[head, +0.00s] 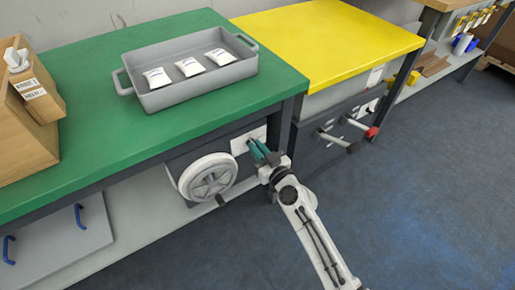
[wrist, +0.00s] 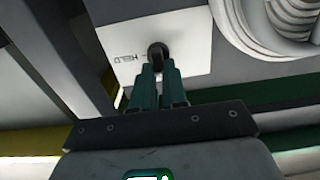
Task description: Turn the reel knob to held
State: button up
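The reel knob (wrist: 157,52) is small and black. It sits on a white plate (wrist: 190,45) with the word HELD to the left of the knob in the wrist view. The plate also shows in the head view (head: 240,146), below the green bench top, where my gripper covers the knob. My gripper (wrist: 158,72) has teal fingers close together, with the knob between their tips. It looks shut on the knob. In the head view my gripper (head: 259,150) reaches the plate from the front right.
A white reel wheel (head: 207,178) with a dark handle is just left of the plate. A grey tray (head: 180,96) with white packets stands on the green bench (head: 110,150). A yellow bench (head: 330,40) with a red-ended lever below is to the right. The blue floor (head: 430,170) is clear.

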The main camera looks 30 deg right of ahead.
grip_shut()
jog(key=shift+m, duration=0.4)
jog(key=m, duration=0.5)
jog(key=d+m, duration=0.1)
jog(key=m, duration=0.5)
jog(key=f+m+b, duration=0.1)
jog(key=m, duration=0.5)
jog(key=shift+d, duration=0.15)
jog(key=shift+f, duration=0.1)
dwell(0.3)
jog(key=o, duration=0.5)
grip_release()
jog(key=shift+o, duration=0.2)
jog(key=shift+s, duration=0.1)
